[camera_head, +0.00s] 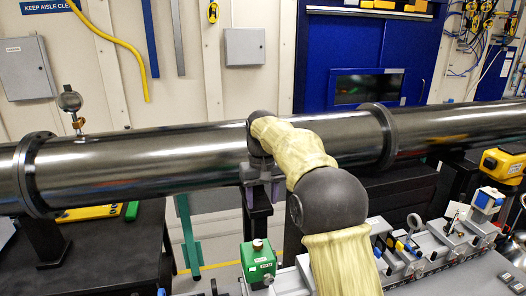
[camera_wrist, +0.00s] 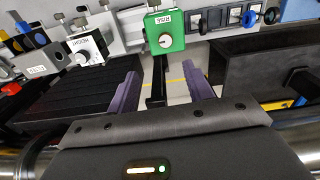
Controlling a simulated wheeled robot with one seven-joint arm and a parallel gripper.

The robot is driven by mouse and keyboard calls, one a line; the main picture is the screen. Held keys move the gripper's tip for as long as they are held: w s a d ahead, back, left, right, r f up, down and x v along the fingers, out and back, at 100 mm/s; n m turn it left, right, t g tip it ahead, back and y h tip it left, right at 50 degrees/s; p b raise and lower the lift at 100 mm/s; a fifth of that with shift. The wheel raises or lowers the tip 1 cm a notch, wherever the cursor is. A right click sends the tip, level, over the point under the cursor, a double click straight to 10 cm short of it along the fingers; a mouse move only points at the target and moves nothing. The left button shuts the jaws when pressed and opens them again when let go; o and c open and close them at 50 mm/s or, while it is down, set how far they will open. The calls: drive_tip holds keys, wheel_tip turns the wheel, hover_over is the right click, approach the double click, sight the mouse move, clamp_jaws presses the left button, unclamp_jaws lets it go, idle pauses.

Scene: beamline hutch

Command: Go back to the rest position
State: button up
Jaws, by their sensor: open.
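My gripper (camera_head: 262,198) hangs just in front of the long steel beam pipe (camera_head: 130,163) in the head view, with its two purple fingers pointing down. In the wrist view my gripper (camera_wrist: 162,72) has its fingers spread apart with nothing between them. The same green box (camera_head: 258,262) sits at the lower middle of the head view. The arm, in a pale yellow cover, hides part of the pipe.
A rail with several mounted optics (camera_head: 410,262) runs along the lower right. A yellow device (camera_head: 502,163) stands at the right. A gauge (camera_head: 70,102) rises from the pipe at the left. A black table (camera_head: 105,245) stands below it. A blue cabinet (camera_head: 365,50) is behind.

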drive_tip(key=s+d+f+m+b, duration=0.1)
drive_tip(key=s+d+f, duration=0.4)
drive_tip(key=s, duration=0.3)
drive_tip(key=s+d+f+m+t+b, duration=0.1)
drive_tip(key=s+d+f, duration=0.5)
drive_tip(key=s, duration=0.3)
drive_tip(key=s+d+f+m+t+b, duration=0.1)
drive_tip(key=s+d+f, duration=0.4)
drive_tip(key=s, duration=0.4)
drive_tip(key=shift+s+d+f+m, duration=0.15)
drive_tip(key=shift+d+f+m, duration=0.15)
drive_tip(key=shift+f, duration=0.15)
drive_tip(key=shift+d, duration=0.1)
